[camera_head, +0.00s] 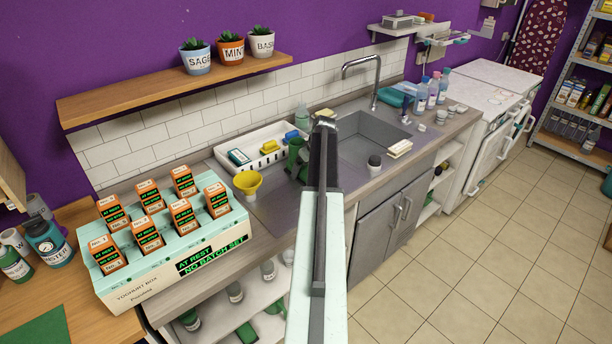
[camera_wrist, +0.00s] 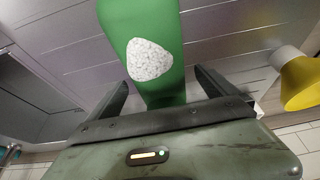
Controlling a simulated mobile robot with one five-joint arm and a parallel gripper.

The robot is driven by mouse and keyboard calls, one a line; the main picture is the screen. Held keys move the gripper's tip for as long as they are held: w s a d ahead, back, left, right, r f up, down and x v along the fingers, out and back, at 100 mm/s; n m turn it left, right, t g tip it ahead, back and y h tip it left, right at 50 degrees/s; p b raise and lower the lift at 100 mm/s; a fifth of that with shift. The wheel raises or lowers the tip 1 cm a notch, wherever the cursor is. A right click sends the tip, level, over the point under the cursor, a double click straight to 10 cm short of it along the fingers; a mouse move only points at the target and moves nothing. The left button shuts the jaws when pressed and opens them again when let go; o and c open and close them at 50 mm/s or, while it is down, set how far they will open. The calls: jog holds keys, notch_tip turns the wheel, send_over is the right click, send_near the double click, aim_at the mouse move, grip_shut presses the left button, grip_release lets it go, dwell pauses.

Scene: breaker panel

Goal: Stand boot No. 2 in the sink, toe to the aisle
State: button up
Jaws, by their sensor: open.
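A green upright thing (camera_head: 294,158) stands on the counter just left of the sink, partly hidden by my arm in the head view. I take it to be the boot, but no number on it is readable. In the wrist view the green thing (camera_wrist: 180,62), with a white speckled patch, reaches between the fingers of my gripper (camera_wrist: 163,84). The gripper is open, with gaps on both sides. Its fingers are hidden in the head view. The grey sink (camera_head: 366,138) is right of my arm, and its basin shows at the left of the wrist view (camera_wrist: 28,105).
A yellow funnel (camera_head: 247,183) stands left of the green thing, and a white tray (camera_head: 242,150) lies behind. A dark-lidded jar (camera_head: 374,165) and a cream block (camera_head: 399,148) sit at the sink's front edge. The tap (camera_head: 376,75) rises behind.

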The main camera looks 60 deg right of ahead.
jog(key=b+x, duration=0.1)
jog(key=x, duration=0.1)
jog(key=shift+w+d+f, duration=0.1)
jog(key=shift+f, duration=0.25)
jog(key=shift+r, duration=0.2)
grip_shut()
notch_tip(320, 180, up, 4)
jog(key=p, duration=0.3)
jog(key=shift+f+p, duration=0.15)
jog(key=shift+p, duration=0.25)
jog(key=s+a, duration=0.3)
jog(key=a, duration=0.1)
jog(key=s+a+r+p, duration=0.1)
jog(key=s+a, duration=0.2)
jog(key=a, duration=0.1)
jog(key=s+a, duration=0.3)
jog(key=a, duration=0.2)
jog(key=shift+s+r, duration=0.25)
jog(key=shift+s, duration=0.05)
